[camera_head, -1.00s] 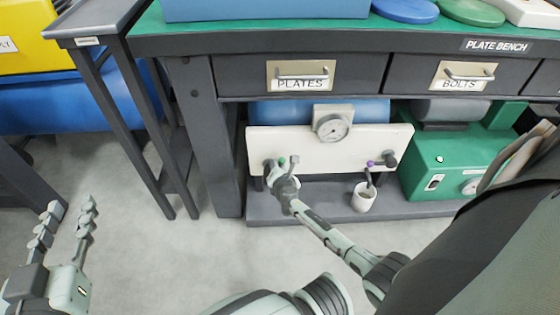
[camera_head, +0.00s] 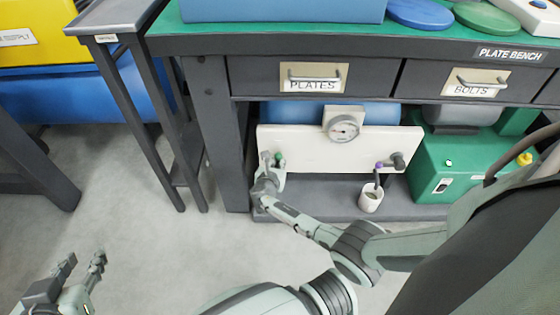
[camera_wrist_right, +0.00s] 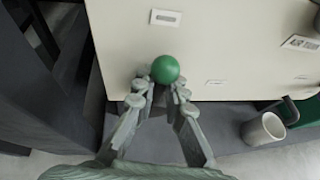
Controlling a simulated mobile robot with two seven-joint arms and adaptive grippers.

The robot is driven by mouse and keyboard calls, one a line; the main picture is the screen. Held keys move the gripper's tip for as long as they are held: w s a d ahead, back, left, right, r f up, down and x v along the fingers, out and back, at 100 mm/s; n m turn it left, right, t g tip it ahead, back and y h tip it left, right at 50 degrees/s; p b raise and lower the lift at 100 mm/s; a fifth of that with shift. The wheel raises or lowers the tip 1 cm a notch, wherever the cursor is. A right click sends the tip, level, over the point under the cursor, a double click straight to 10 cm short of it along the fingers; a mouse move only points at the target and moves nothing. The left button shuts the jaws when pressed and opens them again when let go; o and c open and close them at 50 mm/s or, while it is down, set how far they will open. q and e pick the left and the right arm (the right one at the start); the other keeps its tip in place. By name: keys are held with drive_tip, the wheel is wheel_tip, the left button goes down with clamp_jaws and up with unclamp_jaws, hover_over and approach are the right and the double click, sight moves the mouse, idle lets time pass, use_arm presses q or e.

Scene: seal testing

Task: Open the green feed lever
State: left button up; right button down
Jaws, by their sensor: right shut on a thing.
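The green feed lever shows as a round green knob (camera_wrist_right: 165,69) in the right wrist view, in front of the cream panel (camera_wrist_right: 220,45). It also shows in the head view as a small green spot (camera_head: 281,161) at the panel's left end. My right gripper (camera_head: 272,163) is at the lever. In the right wrist view its fingers (camera_wrist_right: 160,92) close around the stem just below the knob. The stem is mostly hidden by the fingers. My left gripper (camera_head: 84,262) is open and empty over the floor at lower left.
A purple-tipped lever (camera_head: 379,166) sits on the panel's right side above a white cup (camera_head: 370,200). A gauge (camera_head: 343,127) is at the panel's top. A bench leg (camera_head: 232,150) stands close left of my right gripper. A green machine (camera_head: 435,165) is at right.

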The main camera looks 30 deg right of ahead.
drive_tip(key=shift+d+r, duration=0.15)
drive_tip(key=c, duration=1.7)
unclamp_jaws()
drive_tip(key=shift+w, duration=0.1)
drive_tip(key=shift+o, duration=0.7)
drive_tip(key=v, duration=1.2)
